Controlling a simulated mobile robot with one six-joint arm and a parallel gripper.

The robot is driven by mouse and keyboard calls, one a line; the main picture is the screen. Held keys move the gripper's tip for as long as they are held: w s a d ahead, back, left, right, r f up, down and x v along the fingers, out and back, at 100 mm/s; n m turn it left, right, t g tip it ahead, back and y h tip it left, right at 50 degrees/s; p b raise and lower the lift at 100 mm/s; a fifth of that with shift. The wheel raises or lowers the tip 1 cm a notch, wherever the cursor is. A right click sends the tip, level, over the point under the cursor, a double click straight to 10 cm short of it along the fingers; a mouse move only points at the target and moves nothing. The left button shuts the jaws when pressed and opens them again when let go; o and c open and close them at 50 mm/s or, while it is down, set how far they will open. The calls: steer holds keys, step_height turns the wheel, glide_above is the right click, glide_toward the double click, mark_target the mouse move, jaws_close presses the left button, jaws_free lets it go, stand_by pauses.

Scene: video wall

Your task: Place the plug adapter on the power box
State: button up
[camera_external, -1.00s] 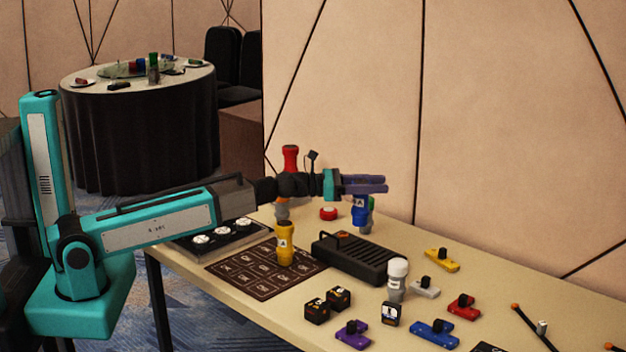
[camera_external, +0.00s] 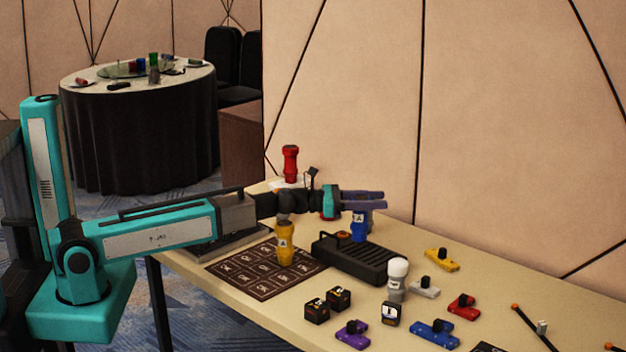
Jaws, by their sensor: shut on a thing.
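My gripper (camera_external: 376,199) is purple and reaches over the far side of the table, shut on a blue, bottle-shaped piece (camera_external: 359,232) with a white label. The blue piece hangs upright under the fingers; its lower end is close to the far edge of a black ribbed box (camera_external: 362,261), and I cannot tell whether they touch. The ribbed box may be the power box. No thing is clearly marked as the plug adapter; the held blue piece may be it.
A yellow piece (camera_external: 285,246) stands on a dark printed mat (camera_external: 240,269). A red piece (camera_external: 290,160) stands at the back, a white-topped one (camera_external: 397,282) at the front. Black cubes (camera_external: 317,311) and small coloured blocks (camera_external: 435,333) lie along the front and right.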

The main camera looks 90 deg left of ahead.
mark_target(360, 219)
steer(key=shift+f+b, duration=0.35)
steer(key=shift+f, duration=1.25)
steer(key=o, duration=1.5)
steer(key=shift+c, duration=0.2)
steer(key=shift+s, duration=0.1)
steer(key=s, duration=0.7)
steer(key=shift+s, duration=0.15)
steer(key=shift+r, duration=0.15)
